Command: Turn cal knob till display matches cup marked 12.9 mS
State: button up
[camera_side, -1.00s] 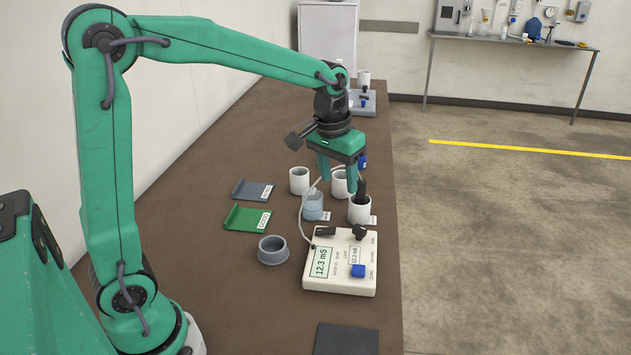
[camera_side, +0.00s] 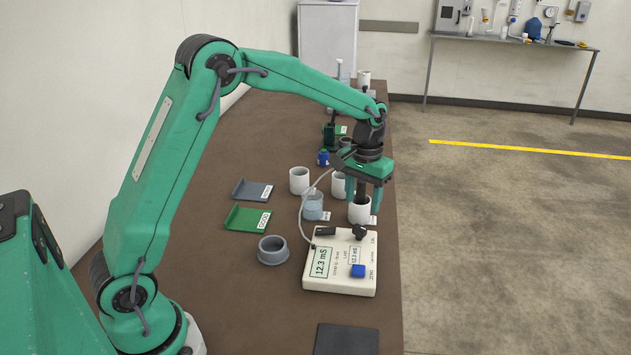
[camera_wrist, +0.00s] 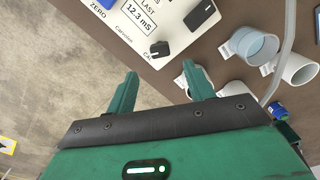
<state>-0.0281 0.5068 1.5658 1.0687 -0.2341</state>
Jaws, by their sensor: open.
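The cream meter (camera_side: 332,283) sits on the brown bench; its display (camera_side: 321,262) reads 12.3 mS. A smaller LAST panel, also 12.3 mS, shows in the wrist view (camera_wrist: 138,14). A black knob (camera_side: 360,232) stands at the meter's far right corner; in the wrist view the knob (camera_wrist: 160,48) is beside partly cut-off "CAL" lettering. My gripper (camera_side: 364,197) is open, above the bench just beyond the meter; its fingers (camera_wrist: 160,73) point toward that knob, apart from it. Cup tags are too small to read.
A clear beaker (camera_side: 313,205), white cup (camera_side: 299,180) and grey ring (camera_side: 273,250) stand nearby. A grey cable (camera_side: 304,215) arches beside the meter. Green (camera_side: 247,218) and grey trays lie left.

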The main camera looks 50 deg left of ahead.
aim_at(360, 227)
jog(key=shift+f, duration=3.8)
jog(key=c, duration=1)
